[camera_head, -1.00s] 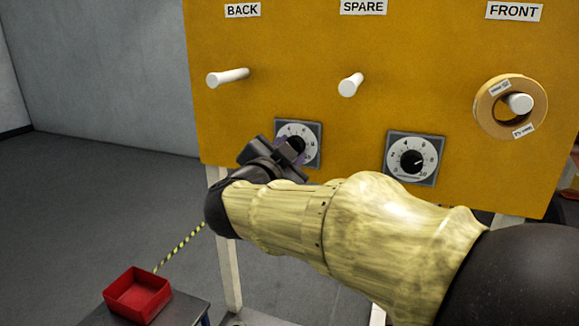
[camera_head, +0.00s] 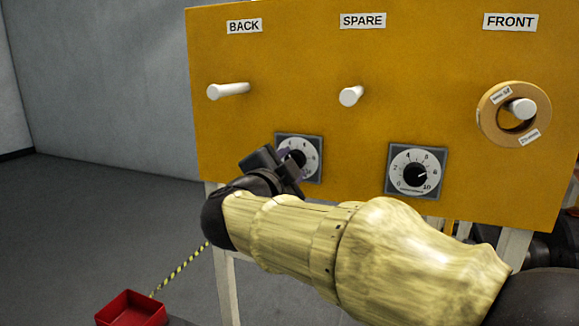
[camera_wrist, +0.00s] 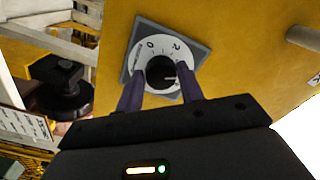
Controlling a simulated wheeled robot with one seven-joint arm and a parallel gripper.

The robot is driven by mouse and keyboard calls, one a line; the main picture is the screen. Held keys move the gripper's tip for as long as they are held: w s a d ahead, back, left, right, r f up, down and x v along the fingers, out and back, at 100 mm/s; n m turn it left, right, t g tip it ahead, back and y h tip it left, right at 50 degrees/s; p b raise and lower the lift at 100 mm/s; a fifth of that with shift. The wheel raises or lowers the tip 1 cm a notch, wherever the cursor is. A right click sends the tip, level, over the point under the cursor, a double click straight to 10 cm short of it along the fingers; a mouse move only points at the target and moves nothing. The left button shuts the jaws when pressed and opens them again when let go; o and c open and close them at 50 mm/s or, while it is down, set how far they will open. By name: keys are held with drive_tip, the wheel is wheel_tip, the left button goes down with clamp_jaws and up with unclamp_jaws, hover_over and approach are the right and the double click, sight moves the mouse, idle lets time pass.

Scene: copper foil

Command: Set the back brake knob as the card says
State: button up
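The back brake knob is the black knob (camera_wrist: 161,72) on the left dial (camera_head: 313,145), below the BACK label (camera_head: 243,27). In the wrist view its white mark points right, and 0 and 2 show on the dial face. My gripper (camera_wrist: 160,84) reaches toward this dial, with its two dark fingers apart on either side of the knob's lower part. I cannot see either finger pressing on the knob. In the head view, my gripper (camera_head: 296,166) hides the dial's lower left. A white sheet (camera_wrist: 25,123) with illegible print shows in the wrist view; I cannot tell whether it is the card.
A second dial (camera_head: 416,171) stands to the right. White pegs stick out under BACK (camera_head: 228,90) and SPARE (camera_head: 351,96); a tan roll (camera_head: 490,125) hangs on the FRONT peg. A red tray (camera_head: 130,309) is at lower left. A dark round-topped object (camera_wrist: 62,88) is left of the panel.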

drive_tip(key=o, duration=0.3)
drive_tip(key=shift+s, duration=0.1)
drive_tip(key=b+v, duration=0.4)
drive_tip(key=v, duration=1.3)
drive_tip(key=shift+s, duration=0.15)
drive_tip(key=shift+a, duration=0.1)
